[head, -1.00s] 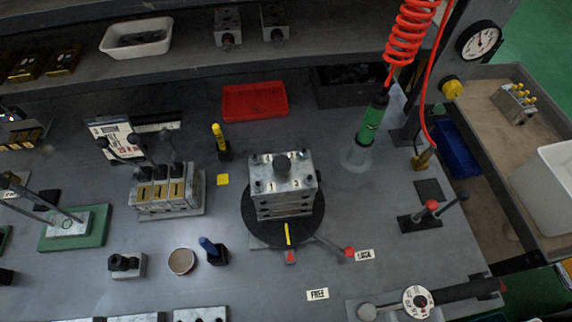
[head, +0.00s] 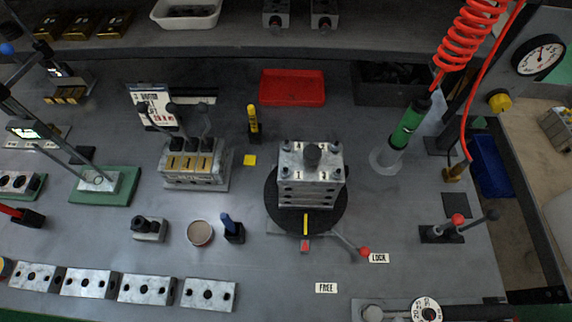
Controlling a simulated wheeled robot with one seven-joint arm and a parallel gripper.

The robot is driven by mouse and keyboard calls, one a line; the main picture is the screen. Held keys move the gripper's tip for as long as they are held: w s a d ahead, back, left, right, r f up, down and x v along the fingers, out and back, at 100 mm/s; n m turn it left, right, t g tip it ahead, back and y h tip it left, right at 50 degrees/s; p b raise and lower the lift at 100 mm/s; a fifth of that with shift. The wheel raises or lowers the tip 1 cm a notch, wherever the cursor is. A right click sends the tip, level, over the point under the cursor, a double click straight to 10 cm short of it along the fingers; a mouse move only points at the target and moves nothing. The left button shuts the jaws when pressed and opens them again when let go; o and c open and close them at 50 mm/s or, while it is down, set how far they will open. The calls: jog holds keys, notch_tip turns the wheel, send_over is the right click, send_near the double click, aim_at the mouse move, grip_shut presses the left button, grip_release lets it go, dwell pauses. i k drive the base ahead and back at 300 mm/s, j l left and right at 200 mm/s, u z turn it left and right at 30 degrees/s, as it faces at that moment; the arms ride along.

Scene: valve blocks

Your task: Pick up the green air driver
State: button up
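The green air driver (head: 407,124) stands at the right rear of the bench in the head view. It is a green cylinder with a dark top, tilted slightly in the picture. Its lower end is in a clear round holder (head: 386,160). A red coiled hose (head: 466,42) runs up from its top. My gripper is not in view, and nothing is seen touching the driver.
A metal valve block (head: 311,176) sits on a black turntable (head: 272,205) left of the driver. A dark bin (head: 385,92) and a red tray (head: 292,88) lie behind. Bare bench lies in front of the driver.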

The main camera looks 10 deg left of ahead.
aim_at(419, 106)
jog(key=i+l+u, duration=0.1)
jog(key=u, duration=0.3)
jog(key=l+u, duration=0.25)
jog(key=u, duration=0.2)
jog(key=l+u, duration=0.25)
jog(key=u, duration=0.15)
jog(key=i, duration=0.05)
